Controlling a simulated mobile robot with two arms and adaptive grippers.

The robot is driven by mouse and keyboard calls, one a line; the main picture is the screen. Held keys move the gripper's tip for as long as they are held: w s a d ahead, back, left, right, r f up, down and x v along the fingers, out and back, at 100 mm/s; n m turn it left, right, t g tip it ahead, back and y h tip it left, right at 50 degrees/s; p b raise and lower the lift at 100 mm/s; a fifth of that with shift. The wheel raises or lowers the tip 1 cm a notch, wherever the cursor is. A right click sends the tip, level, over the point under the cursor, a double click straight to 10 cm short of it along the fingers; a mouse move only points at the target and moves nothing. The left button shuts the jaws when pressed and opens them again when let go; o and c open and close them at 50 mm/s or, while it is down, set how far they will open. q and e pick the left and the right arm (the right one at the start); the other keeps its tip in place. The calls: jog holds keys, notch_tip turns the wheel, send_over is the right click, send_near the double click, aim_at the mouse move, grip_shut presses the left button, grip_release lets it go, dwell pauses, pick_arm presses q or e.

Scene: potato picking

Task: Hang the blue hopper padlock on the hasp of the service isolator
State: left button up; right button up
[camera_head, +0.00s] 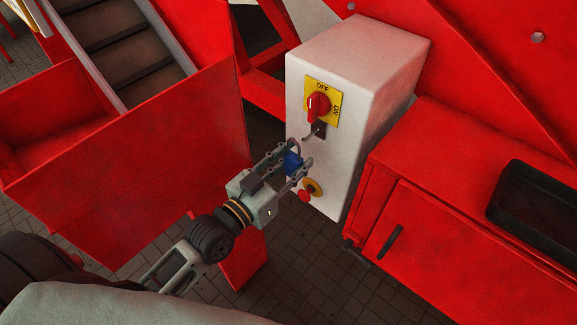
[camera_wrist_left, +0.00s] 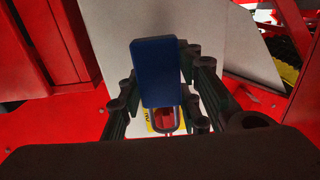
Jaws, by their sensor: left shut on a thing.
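The service isolator (camera_head: 345,95) is a pale grey box with a yellow ON/OFF plate and a red rotary handle (camera_head: 318,104). A small dark hasp (camera_head: 316,132) sticks out just below the plate. My left gripper (camera_head: 298,160) is shut on the blue padlock (camera_head: 291,163), in front of the isolator and below the hasp. In the left wrist view the blue padlock (camera_wrist_left: 157,72) stands between the fingers (camera_wrist_left: 158,95), with its shackle beyond the body, and red shows through the shackle loop. The padlock and hasp look apart. My right gripper is not in view.
A red emergency button (camera_head: 304,195) on a yellow base sits low on the isolator, close to my gripper. A red cabinet (camera_head: 430,200) with a black tray (camera_head: 535,205) stands to the right. A red hopper wall (camera_head: 140,165) stands to the left.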

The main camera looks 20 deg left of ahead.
aim_at(317, 146)
pick_arm(q)
jog(key=shift+b+x, duration=0.35)
jog(key=shift+x, duration=0.75)
jog(key=shift+w+d+f+b, duration=0.2)
jog(key=shift+w+f+b, duration=0.1)
jog(key=shift+w, duration=0.3)
jog(key=shift+w+d+f+b, duration=0.15)
jog(key=shift+w+f, duration=0.15)
jog(key=shift+w, duration=0.25)
jog(key=shift+w+d+f, duration=0.1)
jog(key=shift+w+f, duration=0.05)
jog(key=shift+f, duration=0.1)
jog(key=o, duration=1)
jog(key=shift+o, duration=1.4)
